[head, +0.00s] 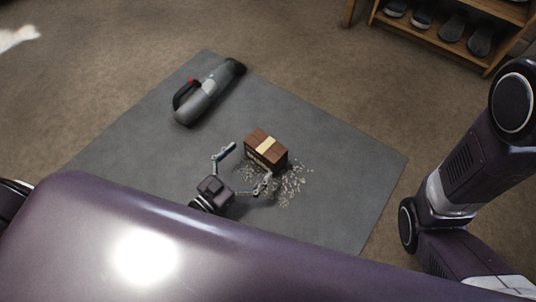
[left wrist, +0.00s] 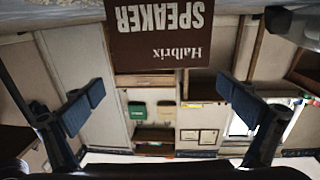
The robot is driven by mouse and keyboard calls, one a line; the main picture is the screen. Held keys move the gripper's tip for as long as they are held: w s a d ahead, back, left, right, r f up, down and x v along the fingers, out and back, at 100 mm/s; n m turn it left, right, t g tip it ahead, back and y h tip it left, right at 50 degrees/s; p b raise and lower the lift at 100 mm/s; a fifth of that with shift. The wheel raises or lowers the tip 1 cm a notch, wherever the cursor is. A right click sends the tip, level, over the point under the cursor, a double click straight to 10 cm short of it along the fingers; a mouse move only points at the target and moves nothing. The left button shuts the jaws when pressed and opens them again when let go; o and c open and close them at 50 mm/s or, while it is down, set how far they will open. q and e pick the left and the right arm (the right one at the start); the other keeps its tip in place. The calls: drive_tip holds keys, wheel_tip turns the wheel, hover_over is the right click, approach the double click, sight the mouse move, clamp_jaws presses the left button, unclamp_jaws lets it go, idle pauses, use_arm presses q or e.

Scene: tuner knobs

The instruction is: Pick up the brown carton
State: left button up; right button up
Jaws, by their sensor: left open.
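The brown carton (head: 266,147) stands on the grey mat, with a pale band across its top. In the left wrist view the carton (left wrist: 160,40) shows upside-down lettering reading "Halbrix SPEAKER", at the top centre. My left gripper (head: 245,167) is open and empty, low over the mat on the near side of the carton, its fingers spread towards it. In the left wrist view the blue-padded fingers (left wrist: 162,100) are wide apart, with the carton beyond and between them, apparently untouched. My right gripper is out of view.
Pale crumbs (head: 291,184) lie scattered on the mat beside the carton, around one finger. A grey handheld vacuum (head: 208,95) lies on the mat at the upper left. The mat (head: 345,170) is clear to the right. A wooden shoe rack (head: 450,52) stands at the top right.

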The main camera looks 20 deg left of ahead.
sight(266, 145)
use_arm(q)
drive_tip(key=b+x, duration=0.1)
drive_tip(key=x, duration=0.1)
drive_tip(key=b+x, duration=0.2)
drive_tip(key=f+b+x, duration=0.1)
drive_tip(key=x, duration=0.1)
drive_tip(key=shift+w+b, duration=0.3)
drive_tip(key=shift+w, duration=0.15)
drive_tip(key=shift+w+d+r, duration=0.1)
drive_tip(key=shift+w+r, duration=0.05)
drive_tip(key=shift+w, duration=0.1)
drive_tip(key=c, duration=0.9)
drive_tip(key=shift+r, duration=0.15)
